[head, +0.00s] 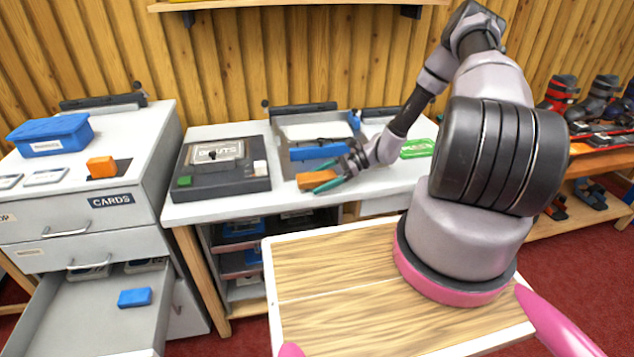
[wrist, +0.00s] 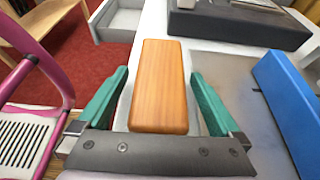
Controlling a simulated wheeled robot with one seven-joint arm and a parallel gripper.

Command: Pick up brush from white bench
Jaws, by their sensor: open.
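An orange-brown wooden block (head: 312,180), which looks like the brush, lies near the front edge of the white bench (head: 205,207). No bristles show. My gripper (head: 328,184) is open at the block, low over the bench. In the wrist view, the block (wrist: 160,85) lies between the two teal fingers of my gripper (wrist: 158,80), with a gap on each side. The fingers do not press on it.
A long blue object (head: 318,152) lies behind the block, on a grey tray. A dark box with a green button (head: 222,172) stands to the left. A cabinet at left has an open drawer (head: 95,315) and an orange block (head: 101,167) on top.

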